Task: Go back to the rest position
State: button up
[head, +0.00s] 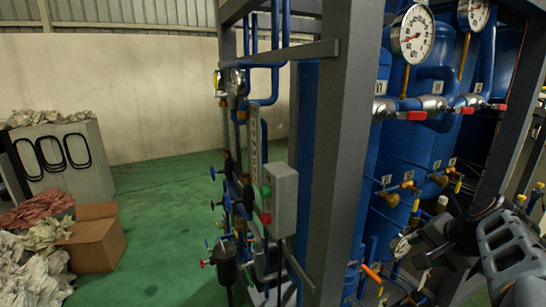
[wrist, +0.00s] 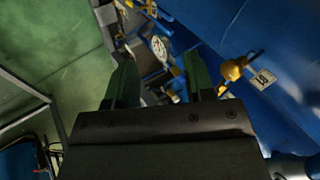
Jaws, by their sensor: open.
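My gripper (wrist: 162,72) shows in the wrist view with its two dark green fingers apart and nothing held between them. Beyond the fingers are a white-faced gauge (wrist: 159,47) and blue pipework, and a brass valve (wrist: 233,69) by a white label (wrist: 263,78) on a blue tank is just to the right. In the head view my arm reaches in from the lower right, in front of the rack's lower valves. The fingertips are hard to make out there. I cannot tell whether the gripper touches anything.
A grey steel frame post (head: 342,150) stands mid-view, with a control box (head: 281,200) on its left. Blue tanks (head: 410,150), red-handled valves (head: 417,115) and gauges (head: 413,36) fill the right. A cardboard box (head: 95,245) stands left. Green floor (head: 165,210) between is clear.

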jog(key=s+a+f+n+g+p, duration=0.1)
jog(key=s+a+f+n, duration=0.1)
jog(key=a, duration=0.3)
jog(key=s+a+f+n+g+h+p, duration=0.1)
jog(key=s+a+f+n, duration=0.1)
jog(key=s+a+n, duration=0.2)
jog(key=s+a+f+n+g+p, duration=0.1)
jog(key=s+a+f+n+p, duration=0.1)
jog(key=a+n, duration=0.3)
jog(key=shift+s+a+f, duration=0.25)
jog(key=shift+s+a, duration=0.6)
jog(key=shift+a, duration=0.85)
